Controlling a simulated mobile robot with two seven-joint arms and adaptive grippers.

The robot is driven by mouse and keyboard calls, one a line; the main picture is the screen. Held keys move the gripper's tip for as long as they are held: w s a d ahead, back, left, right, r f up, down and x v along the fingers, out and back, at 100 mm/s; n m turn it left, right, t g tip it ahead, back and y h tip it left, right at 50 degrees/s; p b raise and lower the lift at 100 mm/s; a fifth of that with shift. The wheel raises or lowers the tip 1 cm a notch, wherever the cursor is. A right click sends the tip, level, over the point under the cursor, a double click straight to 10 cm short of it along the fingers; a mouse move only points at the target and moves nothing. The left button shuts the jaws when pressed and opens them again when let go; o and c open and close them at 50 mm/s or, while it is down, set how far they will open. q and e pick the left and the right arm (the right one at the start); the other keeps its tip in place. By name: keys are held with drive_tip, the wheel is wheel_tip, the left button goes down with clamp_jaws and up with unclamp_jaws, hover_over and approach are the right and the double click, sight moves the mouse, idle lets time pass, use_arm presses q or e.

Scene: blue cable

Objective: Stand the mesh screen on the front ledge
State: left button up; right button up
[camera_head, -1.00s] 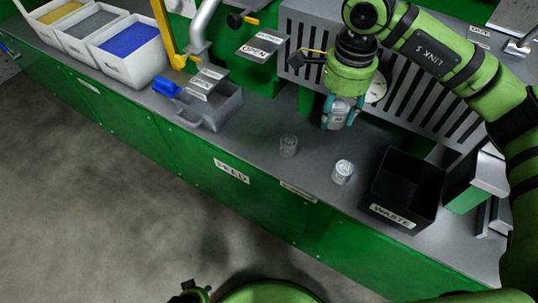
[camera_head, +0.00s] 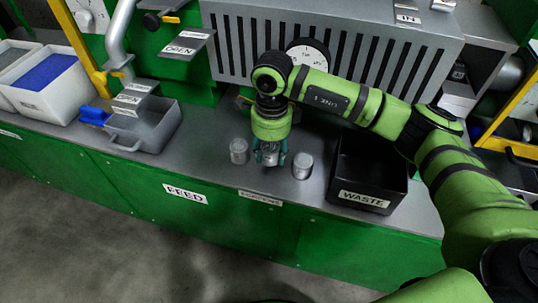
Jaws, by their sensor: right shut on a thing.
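My right gripper (camera_head: 270,160) is low over the front strip of the grey counter (camera_head: 225,178), its blue-green fingers pointing down. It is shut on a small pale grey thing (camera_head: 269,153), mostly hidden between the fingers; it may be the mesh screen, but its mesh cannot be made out. I cannot tell whether it touches the counter. A clear grey cylinder (camera_head: 239,151) stands just left of the gripper, and a whitish-topped cylinder (camera_head: 302,166) stands just right of it. My left gripper is not in view.
A black WASTE bin (camera_head: 368,178) stands to the right. A slotted grey housing (camera_head: 350,50) with a dial rises behind. The green cabinet front drops away below the ledge.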

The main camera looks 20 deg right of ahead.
sight(271, 146)
drive_tip(key=shift+f, duration=1.1)
drive_tip(key=shift+f, duration=0.1)
drive_tip(key=o, duration=1.2)
drive_tip(key=shift+o, duration=0.2)
wheel_tip(271, 146, up, 12)
drive_tip(key=shift+d+r, duration=0.1)
drive_tip(key=shift+r, duration=0.05)
